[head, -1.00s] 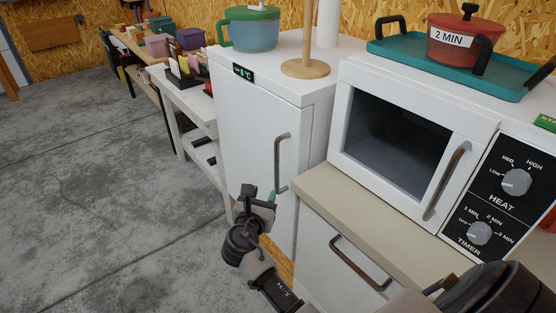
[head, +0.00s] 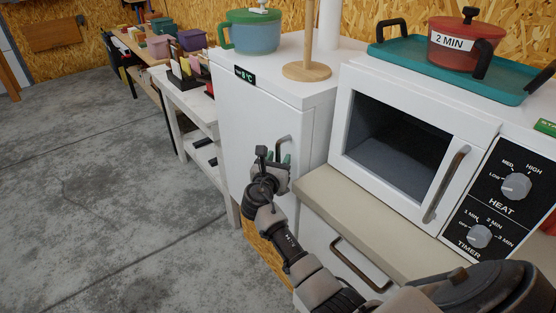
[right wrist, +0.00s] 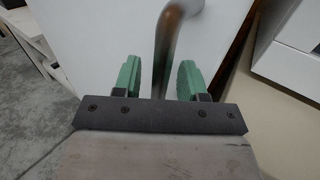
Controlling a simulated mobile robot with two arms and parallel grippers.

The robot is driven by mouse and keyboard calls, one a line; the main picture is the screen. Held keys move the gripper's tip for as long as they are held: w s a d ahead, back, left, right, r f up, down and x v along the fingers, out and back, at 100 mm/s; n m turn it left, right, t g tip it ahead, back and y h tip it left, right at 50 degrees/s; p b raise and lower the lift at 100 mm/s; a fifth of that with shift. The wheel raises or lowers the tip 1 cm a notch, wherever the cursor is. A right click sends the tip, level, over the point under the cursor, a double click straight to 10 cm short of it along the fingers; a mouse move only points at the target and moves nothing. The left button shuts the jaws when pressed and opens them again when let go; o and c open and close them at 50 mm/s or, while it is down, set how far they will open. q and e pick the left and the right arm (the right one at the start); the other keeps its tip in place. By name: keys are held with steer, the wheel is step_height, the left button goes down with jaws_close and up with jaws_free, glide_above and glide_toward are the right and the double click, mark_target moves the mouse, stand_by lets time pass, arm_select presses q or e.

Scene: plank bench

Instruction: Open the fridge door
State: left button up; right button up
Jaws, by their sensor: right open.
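The white fridge (head: 240,110) stands left of the microwave, and its door is shut. Its vertical grey bar handle (head: 288,146) is near the right edge of the door; the lower part is hidden by my gripper in the head view. My right gripper (head: 273,158) is open in front of the door at the handle. In the right wrist view the handle (right wrist: 164,45) runs down between the two green fingers (right wrist: 159,78), with a gap on each side. My left gripper is not in view.
A white microwave (head: 400,130) stands right of the fridge, above a beige counter (head: 350,210) and a drawer with a handle (head: 358,264). A teal pot (head: 250,32) and a wooden stand (head: 307,71) are on the fridge. Open concrete floor (head: 90,200) lies left.

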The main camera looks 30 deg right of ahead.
jaws_close()
steer(key=shift+a, duration=0.15)
